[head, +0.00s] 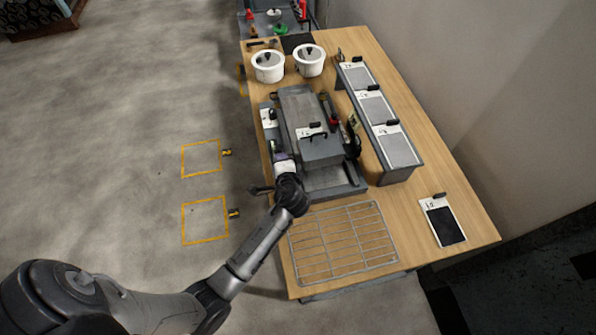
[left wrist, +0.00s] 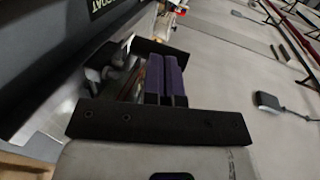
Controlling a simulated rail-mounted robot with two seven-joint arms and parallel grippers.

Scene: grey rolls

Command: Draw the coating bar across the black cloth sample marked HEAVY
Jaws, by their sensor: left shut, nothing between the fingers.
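A black sample (head: 446,225) on a white card lies flat at the right front of the wooden table; its label is too small to read. A grey coating machine (head: 321,152) stands mid-table, with a raised grey block across its bed. I cannot make out the coating bar for certain. My left gripper (head: 281,160) is at the machine's left front side. In the left wrist view its purple fingers (left wrist: 166,72) are together and empty, beside a dark housing (left wrist: 45,50) with the letters "COAT" partly showing. My right gripper is not in view.
A wire rack (head: 343,240) lies at the table's front. A long grey stand (head: 397,174) holding several grey sample cards runs along the right. Two white lidded pots, one the left pot (head: 268,67), stand at the back. Bare wood lies around the black sample.

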